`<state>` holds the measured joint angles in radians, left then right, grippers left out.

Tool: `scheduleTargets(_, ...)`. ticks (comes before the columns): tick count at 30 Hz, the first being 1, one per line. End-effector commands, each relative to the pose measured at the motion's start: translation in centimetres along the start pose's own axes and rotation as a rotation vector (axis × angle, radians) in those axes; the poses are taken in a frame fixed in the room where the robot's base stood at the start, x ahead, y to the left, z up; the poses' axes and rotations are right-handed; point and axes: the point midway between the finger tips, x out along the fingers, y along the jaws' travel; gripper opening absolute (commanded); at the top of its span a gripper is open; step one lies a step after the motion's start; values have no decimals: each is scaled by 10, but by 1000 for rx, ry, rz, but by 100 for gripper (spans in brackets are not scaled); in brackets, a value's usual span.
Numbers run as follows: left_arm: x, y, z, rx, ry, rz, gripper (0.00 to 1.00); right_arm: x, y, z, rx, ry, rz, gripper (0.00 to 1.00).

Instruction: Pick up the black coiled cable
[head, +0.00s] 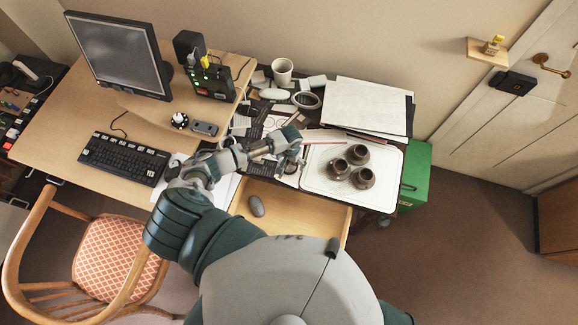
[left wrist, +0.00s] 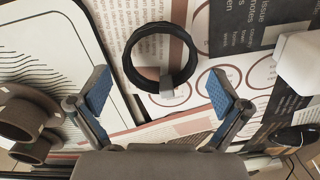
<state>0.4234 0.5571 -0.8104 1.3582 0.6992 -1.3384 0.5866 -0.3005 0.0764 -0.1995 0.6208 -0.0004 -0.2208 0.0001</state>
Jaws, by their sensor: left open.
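The black coiled cable (left wrist: 160,58) lies as a ring on printed papers in the left wrist view, with a grey clip at its lower edge. My left gripper (left wrist: 160,95) is open and empty, its blue-padded fingers spread to either side of the picture below the ring. The cable appears between and ahead of the fingertips, with no visible contact. In the head view my left gripper (head: 292,155) is over the papers beside the white tray; I cannot make out the cable there. My right gripper is not in view.
The white tray (head: 325,184) holds three brown cups (head: 358,154), also in the left wrist view (left wrist: 28,118). A white block (left wrist: 300,62) is right of the cable. An open drawer (head: 318,214) is in front. A mug (head: 282,71) and a dark-rimmed ring (head: 306,100) stand farther back.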

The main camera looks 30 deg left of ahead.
Motion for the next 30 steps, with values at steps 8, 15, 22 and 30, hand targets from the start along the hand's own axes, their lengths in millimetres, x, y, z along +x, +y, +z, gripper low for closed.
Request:
scheduleTargets(8, 7, -2, 0, -1, 1, 2, 100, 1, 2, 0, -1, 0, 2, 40)
scheduleTargets(15, 7, -2, 0, -1, 0, 2, 48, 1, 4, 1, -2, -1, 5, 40)
scheduleTargets(22, 8, -2, 0, -1, -1, 1, 46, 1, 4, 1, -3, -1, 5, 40)
scheduleTargets(30, -2, -2, 0, 0, 1, 2, 46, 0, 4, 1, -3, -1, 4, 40)
